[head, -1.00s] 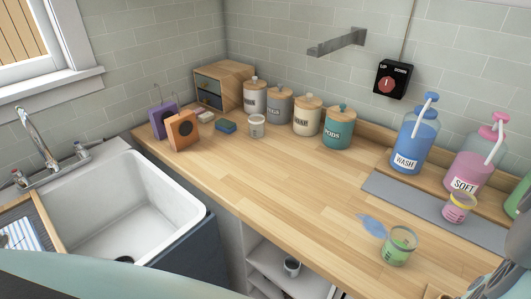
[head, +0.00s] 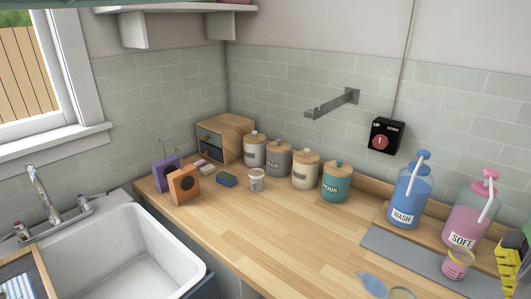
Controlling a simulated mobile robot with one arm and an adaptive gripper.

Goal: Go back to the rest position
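A black and yellow ribbed part (head: 510,268) shows at the right edge of the head view. It looks like a piece of my gripper, cut off by the frame, in front of a green container's edge. Whether the fingers are open or shut, or hold anything, does not show. The wooden counter (head: 255,235) lies across the middle. On it stand the blue WASH bottle (head: 408,200) and pink SOFT bottle (head: 464,222), close to the ribbed part's left. A pink cup with a yellow rim (head: 457,264) stands in front of SOFT on a grey strip (head: 385,243).
Several lidded jars (head: 304,170) and a wooden drawer box (head: 228,138) line the back. Purple (head: 164,174) and orange (head: 184,187) holders stand near the sink (head: 125,250). A metal bracket (head: 335,104) juts from the wall beside a switch box (head: 384,137). The middle counter is clear.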

